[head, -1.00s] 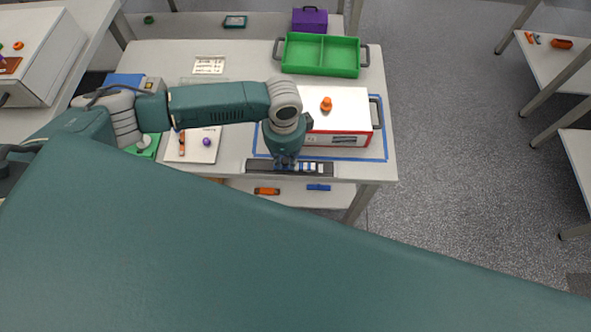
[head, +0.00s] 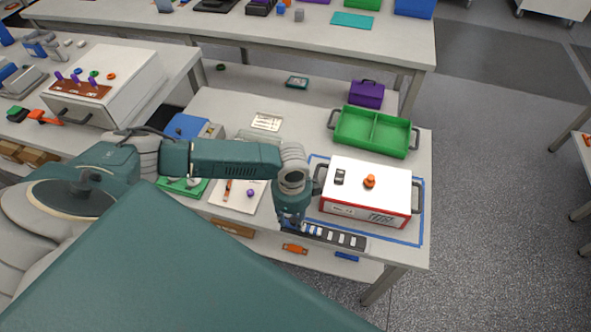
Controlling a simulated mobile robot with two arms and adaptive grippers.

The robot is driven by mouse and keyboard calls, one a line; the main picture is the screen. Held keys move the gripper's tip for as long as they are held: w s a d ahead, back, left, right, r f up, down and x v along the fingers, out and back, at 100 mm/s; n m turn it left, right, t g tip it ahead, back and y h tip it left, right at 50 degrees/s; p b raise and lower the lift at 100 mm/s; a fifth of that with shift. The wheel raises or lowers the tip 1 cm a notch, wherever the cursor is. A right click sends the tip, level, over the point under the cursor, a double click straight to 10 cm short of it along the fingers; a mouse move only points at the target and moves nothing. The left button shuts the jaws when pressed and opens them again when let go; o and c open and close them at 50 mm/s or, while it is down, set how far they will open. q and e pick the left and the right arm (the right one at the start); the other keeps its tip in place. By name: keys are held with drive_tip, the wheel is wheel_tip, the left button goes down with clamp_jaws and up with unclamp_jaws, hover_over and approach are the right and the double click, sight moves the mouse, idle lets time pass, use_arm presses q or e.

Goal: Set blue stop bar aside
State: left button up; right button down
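My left gripper (head: 291,222) points down at the left part of a dark rail (head: 361,244) along the table's front edge. The rail holds several small white and blue pieces; I cannot tell whether one is the stop bar. The fingertips are small and dark, so I cannot tell whether they are open, shut or holding something. A short blue bar (head: 346,257) lies on the lower shelf, below the rail and apart from the gripper. A white-topped box with a red front (head: 370,190) stands behind the rail. My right gripper is not in view.
The box stands inside a blue outline (head: 420,212). A green divided tray (head: 375,131) and a purple case (head: 367,94) are behind it. A white mat (head: 240,203) with small parts lies left of the gripper. An orange part (head: 294,248) lies on the lower shelf.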

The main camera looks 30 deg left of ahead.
sight(292, 220)
use_arm(q)
drive_tip(key=shift+s, duration=0.1)
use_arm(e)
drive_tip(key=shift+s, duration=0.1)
use_arm(q)
drive_tip(key=shift+r, duration=0.1)
wheel_tip(292, 220, up, 12)
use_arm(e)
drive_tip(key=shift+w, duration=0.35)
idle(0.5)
